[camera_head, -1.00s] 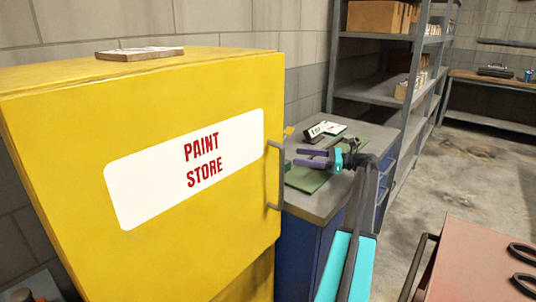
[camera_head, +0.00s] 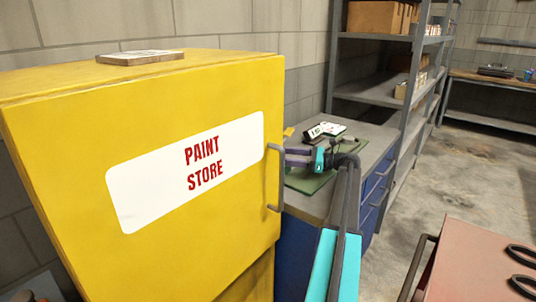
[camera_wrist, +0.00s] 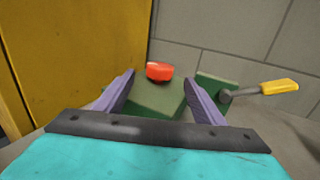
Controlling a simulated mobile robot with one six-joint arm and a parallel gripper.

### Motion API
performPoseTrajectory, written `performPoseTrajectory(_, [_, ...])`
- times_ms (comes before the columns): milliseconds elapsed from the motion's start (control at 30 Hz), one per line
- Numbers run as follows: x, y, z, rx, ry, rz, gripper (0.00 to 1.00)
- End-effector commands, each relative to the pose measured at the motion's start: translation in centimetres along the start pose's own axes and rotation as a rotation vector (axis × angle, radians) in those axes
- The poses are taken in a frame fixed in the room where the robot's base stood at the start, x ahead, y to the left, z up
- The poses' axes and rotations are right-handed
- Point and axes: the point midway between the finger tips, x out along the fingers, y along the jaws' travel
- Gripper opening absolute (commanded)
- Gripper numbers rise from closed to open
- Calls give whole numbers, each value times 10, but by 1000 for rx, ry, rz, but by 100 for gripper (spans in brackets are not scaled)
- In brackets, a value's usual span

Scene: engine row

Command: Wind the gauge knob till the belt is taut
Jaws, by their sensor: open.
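My gripper is open and empty. In the head view my gripper (camera_head: 298,157) is over the bench, its fingertips beside the yellow cabinet's handle. I make out no belt in either view.
The yellow paint store cabinet (camera_head: 180,230) blocks much of the head view. Shelving stands behind.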

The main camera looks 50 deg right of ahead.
Motion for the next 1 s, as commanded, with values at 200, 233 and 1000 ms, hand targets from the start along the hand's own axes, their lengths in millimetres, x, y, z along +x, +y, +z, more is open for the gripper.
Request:
performPoseTrajectory(200, [33,0,1,1,0,1,63])
performPoseTrajectory(233, [37,0,1,1,0,0,63])
performPoseTrajectory(1000, [72,0,0,1,0,-1,53])
